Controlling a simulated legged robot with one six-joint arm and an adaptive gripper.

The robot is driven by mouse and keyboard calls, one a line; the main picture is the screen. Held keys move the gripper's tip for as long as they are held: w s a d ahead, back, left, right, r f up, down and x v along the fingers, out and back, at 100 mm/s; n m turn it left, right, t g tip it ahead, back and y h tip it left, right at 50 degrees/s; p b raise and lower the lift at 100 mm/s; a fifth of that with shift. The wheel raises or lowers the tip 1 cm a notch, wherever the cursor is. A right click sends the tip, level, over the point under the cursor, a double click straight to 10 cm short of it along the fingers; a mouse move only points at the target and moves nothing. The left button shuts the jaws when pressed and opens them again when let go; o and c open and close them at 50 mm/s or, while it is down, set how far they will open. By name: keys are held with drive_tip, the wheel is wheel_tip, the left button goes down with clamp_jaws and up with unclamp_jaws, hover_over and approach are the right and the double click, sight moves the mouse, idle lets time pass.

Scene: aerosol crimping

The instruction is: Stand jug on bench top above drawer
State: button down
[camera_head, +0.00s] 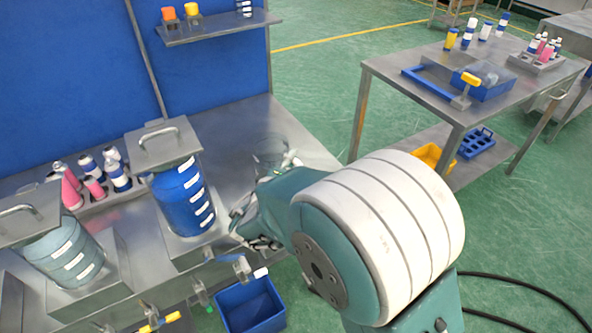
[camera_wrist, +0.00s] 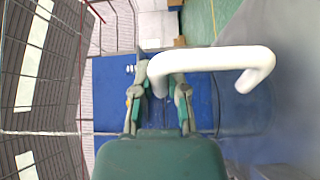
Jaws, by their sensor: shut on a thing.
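The jug (camera_head: 268,150) is a clear vessel with a white handle, over the right part of the steel bench top (camera_head: 240,122), partly hidden behind my arm. I cannot tell whether its base touches the bench. In the wrist view the white handle (camera_wrist: 212,60) crosses the picture, and the see-through jug body (camera_wrist: 243,108) shows below it. My gripper (camera_wrist: 163,82) is shut on one end of the handle. In the head view the gripper is mostly hidden by my arm. I cannot make out the drawer.
A blue drum (camera_head: 182,200) and a pale teal drum (camera_head: 68,258) stand left of the jug on steel stands. Pink and blue bottles (camera_head: 95,180) stand behind them. A shelf (camera_head: 220,27) hangs above. A blue bin (camera_head: 250,305) sits below. Another table (camera_head: 385,80) stands right.

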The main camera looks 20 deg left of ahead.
drive_tip(key=w+d+f, duration=0.1)
drive_tip(key=w+f, duration=1.1)
drive_tip(key=w, duration=0.1)
drive_tip(key=shift+w+d+f, duration=0.15)
drive_tip(key=shift+d+f, duration=0.15)
drive_tip(key=shift+f, duration=0.2)
drive_tip(key=c, duration=0.7)
unclamp_jaws()
drive_tip(key=shift+o, duration=0.2)
